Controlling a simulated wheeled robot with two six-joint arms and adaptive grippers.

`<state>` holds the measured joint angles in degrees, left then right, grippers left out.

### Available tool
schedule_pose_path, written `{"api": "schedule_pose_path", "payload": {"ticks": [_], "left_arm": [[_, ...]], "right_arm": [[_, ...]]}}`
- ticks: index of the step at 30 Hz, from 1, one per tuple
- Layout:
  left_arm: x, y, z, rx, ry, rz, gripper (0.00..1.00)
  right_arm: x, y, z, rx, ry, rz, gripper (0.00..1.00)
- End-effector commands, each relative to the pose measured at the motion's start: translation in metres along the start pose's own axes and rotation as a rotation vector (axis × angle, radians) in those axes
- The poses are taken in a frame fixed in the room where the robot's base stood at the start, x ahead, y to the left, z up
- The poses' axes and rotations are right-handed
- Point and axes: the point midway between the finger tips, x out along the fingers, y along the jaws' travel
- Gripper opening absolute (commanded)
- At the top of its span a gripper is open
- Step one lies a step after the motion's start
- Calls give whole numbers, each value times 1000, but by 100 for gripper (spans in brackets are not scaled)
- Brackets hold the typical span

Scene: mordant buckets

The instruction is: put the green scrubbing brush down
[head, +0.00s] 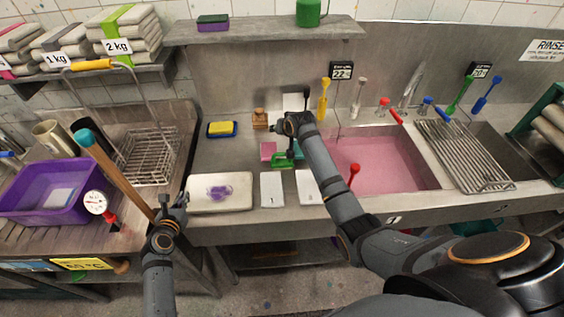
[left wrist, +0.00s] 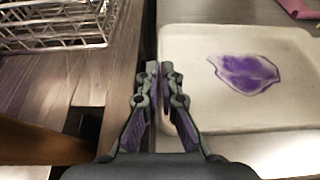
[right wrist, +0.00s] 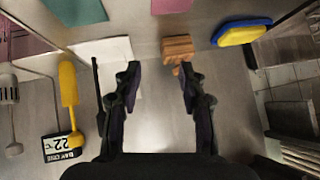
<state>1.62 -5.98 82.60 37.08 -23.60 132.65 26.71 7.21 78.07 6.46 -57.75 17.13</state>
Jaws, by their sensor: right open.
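A green long-handled brush (head: 460,95) leans on the back ledge at the right. A bright green piece (head: 284,160) lies on the counter below my right arm, partly hidden; I cannot tell which is the scrubbing brush. My right gripper (head: 290,120) is open and empty above the counter. In the right wrist view its fingers (right wrist: 160,72) point toward a wooden block (right wrist: 178,48) and a white card (right wrist: 118,52). My left gripper (head: 172,204) is shut and empty beside the white tray (head: 240,204); its fingertips (left wrist: 159,68) nearly meet.
A pink-filled sink (head: 375,160) and a wire rack (head: 465,155) lie to the right. A yellow-blue sponge (head: 222,129), a pink cloth (head: 268,150) and numbered white cards (head: 271,188) lie on the counter. A wire basket (head: 150,155) and purple tub (head: 45,202) stand left.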

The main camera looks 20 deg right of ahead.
Motion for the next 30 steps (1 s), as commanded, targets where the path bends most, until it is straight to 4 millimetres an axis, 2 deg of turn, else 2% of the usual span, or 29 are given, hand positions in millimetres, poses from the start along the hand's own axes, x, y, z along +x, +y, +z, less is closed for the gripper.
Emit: {"api": "schedule_pose_path", "payload": {"ticks": [2, 7, 12, 14, 15, 18, 21, 26, 30], "left_arm": [[0, 0, 0, 0, 0, 0, 0], [0, 0, 0, 0, 0, 0, 0], [0, 0, 0, 0, 1, 0, 0], [0, 0, 0, 0, 1, 0, 0], [0, 0, 0, 0, 1, 0, 0], [0, 0, 0, 0, 1, 0, 0], [0, 0, 0, 0, 0, 0, 0], [0, 0, 0, 0, 0, 0, 0], [0, 0, 0, 0, 0, 0, 0]], "right_arm": [[-5, 0, -4, -225, 115, -24, 41], [-28, 7, 8, -767, 353, 30, 41], [-70, 14, 51, -1318, 541, 191, 41], [-85, 16, 69, -1473, 581, 248, 41], [-90, 20, 88, -1532, 571, 262, 41], [-105, 26, 120, -1661, 566, 294, 41], [-115, 28, 139, -1743, 564, 312, 41], [-122, 29, 149, -1790, 563, 322, 41], [-114, 28, 144, -1787, 563, 324, 41]]}}
